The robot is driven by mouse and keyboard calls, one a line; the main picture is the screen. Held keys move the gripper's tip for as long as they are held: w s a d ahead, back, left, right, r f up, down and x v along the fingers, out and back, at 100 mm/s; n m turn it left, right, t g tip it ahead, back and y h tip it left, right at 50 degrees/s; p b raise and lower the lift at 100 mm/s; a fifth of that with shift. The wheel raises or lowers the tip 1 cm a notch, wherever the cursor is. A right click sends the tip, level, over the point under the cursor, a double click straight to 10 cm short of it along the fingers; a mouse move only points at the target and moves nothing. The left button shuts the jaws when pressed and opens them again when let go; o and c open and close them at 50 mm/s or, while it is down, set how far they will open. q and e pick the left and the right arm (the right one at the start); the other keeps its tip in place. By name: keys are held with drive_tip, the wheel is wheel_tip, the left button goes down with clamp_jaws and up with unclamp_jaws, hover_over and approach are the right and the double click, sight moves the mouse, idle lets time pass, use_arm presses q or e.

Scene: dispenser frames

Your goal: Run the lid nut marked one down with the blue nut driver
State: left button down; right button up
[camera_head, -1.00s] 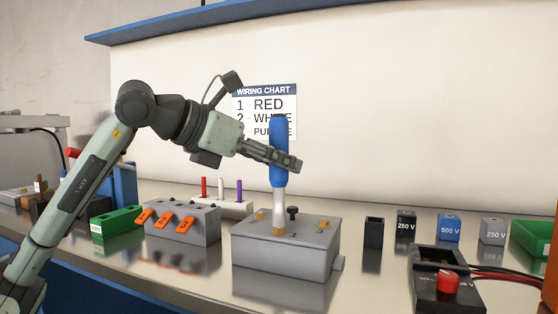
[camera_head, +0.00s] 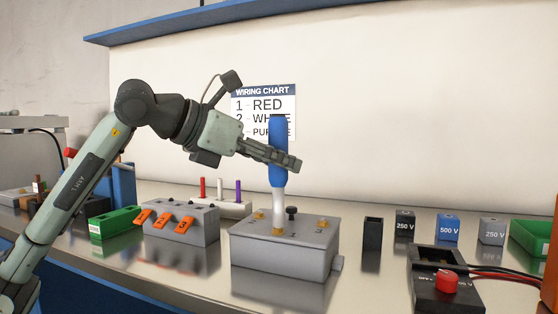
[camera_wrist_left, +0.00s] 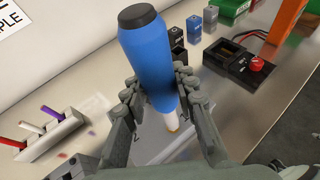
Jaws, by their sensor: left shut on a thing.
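The blue nut driver (camera_head: 278,140) stands upright over the grey lidded box (camera_head: 283,255), its pale shaft reaching down to the lid. My left gripper (camera_head: 284,160) is shut on its blue handle, and the left wrist view also shows the handle (camera_wrist_left: 148,55) between the fingers (camera_wrist_left: 155,92). The shaft's lower end is at a brass nut near the lid's front middle, by a mark that looks like a 1. Other brass nuts (camera_head: 260,215) and a black knob (camera_head: 292,213) show on the lid. My right gripper is out of view.
A grey block with orange levers (camera_head: 182,222) and a white rack with red, white and purple pins (camera_head: 235,208) stand left of the box. A black holder (camera_head: 372,231), voltage blocks (camera_head: 448,228) and a tester with a red knob (camera_head: 446,284) stand right. A wiring chart (camera_head: 263,100) hangs behind.

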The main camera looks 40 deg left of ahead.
sight(269, 127)
use_arm(q)
drive_tip(key=shift+f, duration=0.15)
drive_tip(key=shift+w+a+r+p, duration=0.1)
drive_tip(key=shift+a+r+p, duration=0.05)
drive_tip(key=shift+r+p, duration=0.75)
wheel_tip(269, 127, up, 4)
drive_tip(key=p, duration=0.3)
drive_tip(key=shift+f, duration=0.2)
drive_tip(key=shift+f, duration=0.1)
